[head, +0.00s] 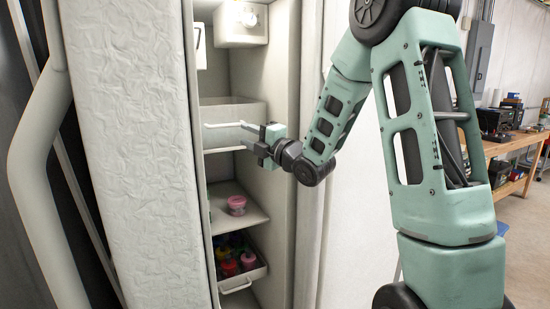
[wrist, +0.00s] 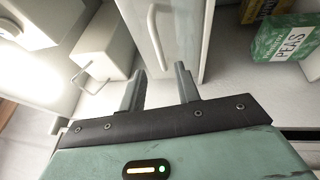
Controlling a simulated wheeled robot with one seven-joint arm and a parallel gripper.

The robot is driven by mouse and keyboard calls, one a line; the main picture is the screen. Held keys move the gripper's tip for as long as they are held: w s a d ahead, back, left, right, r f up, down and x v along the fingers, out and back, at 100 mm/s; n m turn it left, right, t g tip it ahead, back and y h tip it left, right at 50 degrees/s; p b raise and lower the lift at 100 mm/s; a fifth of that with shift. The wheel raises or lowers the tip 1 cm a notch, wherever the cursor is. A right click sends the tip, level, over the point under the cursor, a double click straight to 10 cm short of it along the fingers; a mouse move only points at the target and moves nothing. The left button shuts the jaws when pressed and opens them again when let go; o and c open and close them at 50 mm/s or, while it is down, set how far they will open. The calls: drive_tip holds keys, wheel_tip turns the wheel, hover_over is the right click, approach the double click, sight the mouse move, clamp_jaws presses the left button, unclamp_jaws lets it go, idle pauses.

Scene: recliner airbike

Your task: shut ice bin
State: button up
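The freezer compartment stands open. A pale bin (head: 240,108) with a white bar handle sits at its middle level; I take it to be the ice bin, though no label shows. In the wrist view a white bin front (wrist: 185,40) with a curved handle (wrist: 153,32) lies just beyond my fingertips. My gripper (head: 255,139) is in front of the middle bin, near the right end of its handle. In the wrist view, my gripper (wrist: 160,70) has its two fingers apart with nothing between them. I cannot tell whether a finger touches the bin.
A white box (head: 240,22) hangs at the top. Below are a shelf with a pink tub (head: 237,205) and a lower drawer (head: 243,280) with several colourful items. The textured door (head: 130,150) stands left.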

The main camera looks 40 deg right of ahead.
drive_tip(key=b+v, duration=0.3)
drive_tip(key=v, duration=0.7)
drive_tip(key=shift+s, duration=0.15)
